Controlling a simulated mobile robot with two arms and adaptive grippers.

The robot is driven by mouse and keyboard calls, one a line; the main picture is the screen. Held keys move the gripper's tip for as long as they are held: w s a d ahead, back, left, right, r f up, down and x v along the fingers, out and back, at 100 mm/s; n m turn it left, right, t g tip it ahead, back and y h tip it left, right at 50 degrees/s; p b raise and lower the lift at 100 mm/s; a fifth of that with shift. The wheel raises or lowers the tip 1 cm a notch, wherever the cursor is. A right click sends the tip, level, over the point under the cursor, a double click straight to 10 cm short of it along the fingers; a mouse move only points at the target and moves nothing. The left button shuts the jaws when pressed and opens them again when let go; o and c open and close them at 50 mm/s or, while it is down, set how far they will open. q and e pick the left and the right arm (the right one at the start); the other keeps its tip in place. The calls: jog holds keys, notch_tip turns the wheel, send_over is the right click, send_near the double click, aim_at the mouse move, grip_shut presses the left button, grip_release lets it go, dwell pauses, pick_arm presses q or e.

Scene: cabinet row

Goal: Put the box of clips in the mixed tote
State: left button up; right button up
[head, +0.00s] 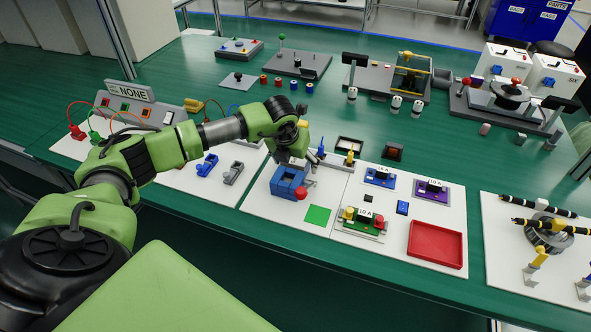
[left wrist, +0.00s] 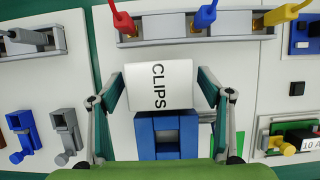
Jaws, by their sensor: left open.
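The box of clips (left wrist: 158,84) is white with a black CLIPS label and shows in the left wrist view. It sits just above a blue block-like holder (left wrist: 167,136) in that picture; whether it rests on it I cannot tell. My left gripper (left wrist: 162,78) is open, with one finger on each side of the box and small gaps seen. I cannot make out a container marked as mixed; a red tray (head: 436,245) lies empty at the front right. My right gripper is out of view.
A rack (left wrist: 200,26) with red, blue and yellow-handled pieces stands just beyond the box. A blue and a grey clamp (head: 232,173) lie to the left. Green and purple boards (head: 432,189) lie to the right. A red ball (head: 301,194) is at the holder's front.

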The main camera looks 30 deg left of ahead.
pick_arm(q)
jog(key=shift+w+f, duration=0.15)
jog(key=shift+f, duration=0.2)
jog(key=shift+r, duration=0.1)
jog(key=shift+c, duration=0.9)
jog(key=c, duration=1.2)
jog(key=shift+c, duration=0.2)
